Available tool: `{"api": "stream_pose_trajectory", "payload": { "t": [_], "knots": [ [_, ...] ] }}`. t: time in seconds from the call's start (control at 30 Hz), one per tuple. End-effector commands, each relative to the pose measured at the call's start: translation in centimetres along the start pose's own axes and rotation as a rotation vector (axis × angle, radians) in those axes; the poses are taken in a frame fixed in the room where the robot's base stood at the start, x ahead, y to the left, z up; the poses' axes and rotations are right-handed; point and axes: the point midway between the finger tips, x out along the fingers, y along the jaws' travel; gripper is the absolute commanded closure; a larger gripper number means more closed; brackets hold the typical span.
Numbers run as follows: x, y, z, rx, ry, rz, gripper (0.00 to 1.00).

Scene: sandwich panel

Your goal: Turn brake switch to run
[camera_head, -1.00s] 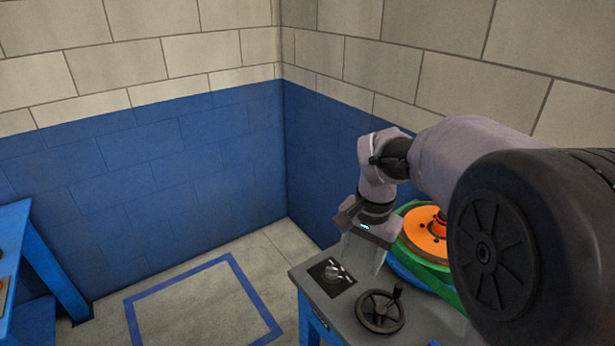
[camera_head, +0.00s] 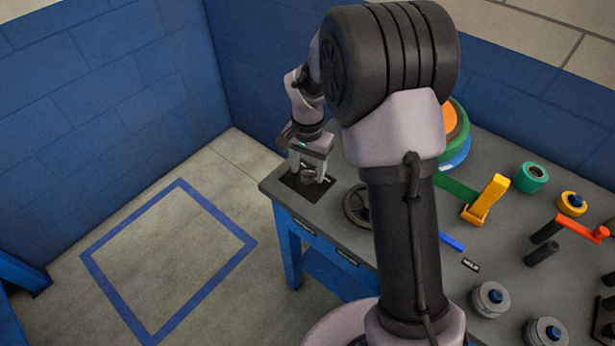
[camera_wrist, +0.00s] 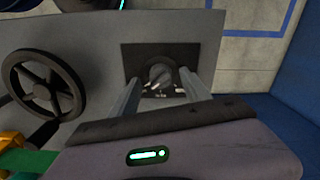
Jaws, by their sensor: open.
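The brake switch is a dark round knob (camera_wrist: 160,74) on a black square plate (camera_wrist: 133,57) at the table's far left corner. In the head view the plate (camera_head: 297,187) shows below my gripper (camera_head: 309,172), and the knob (camera_head: 308,177) sits between the fingers. In the wrist view my gripper (camera_wrist: 160,92) is open, with one finger on each side of the knob. I cannot tell whether the fingers touch it. Small light marks show beside the knob, too blurred to read.
A black handwheel (camera_wrist: 45,85) stands beside the plate on the grey table (camera_head: 330,222). A yellow lever (camera_head: 485,200), a green roll (camera_head: 531,177), an orange crank (camera_head: 580,228) and grey knobs (camera_head: 493,298) lie farther right. Open floor with a blue taped square (camera_head: 213,200) is at left.

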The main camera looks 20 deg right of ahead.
Motion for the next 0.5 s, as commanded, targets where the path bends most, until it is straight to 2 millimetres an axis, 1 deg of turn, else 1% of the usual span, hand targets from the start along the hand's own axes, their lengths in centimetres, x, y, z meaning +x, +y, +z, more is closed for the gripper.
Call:
{"api": "stream_pose_trajectory", "payload": {
  "t": [0.03,0.1,0.37,0.4,0.47,0.5],
  "knots": [
    [0.8,0.01,0.02,0.0,-0.001,0.0,0.45],
    [1.23,0.0,0.02,0.0,0.0,0.0,0.45],
    [1.29,0.0,0.01,0.0,0.0,0.0,0.45],
    [1.29,0.0,0.01,0.0,0.0,0.0,0.49],
    [1.28,0.0,0.01,0.0,0.0,0.0,0.61],
    [1.28,0.0,0.01,-0.001,0.0,0.0,0.69]
  ]
}}
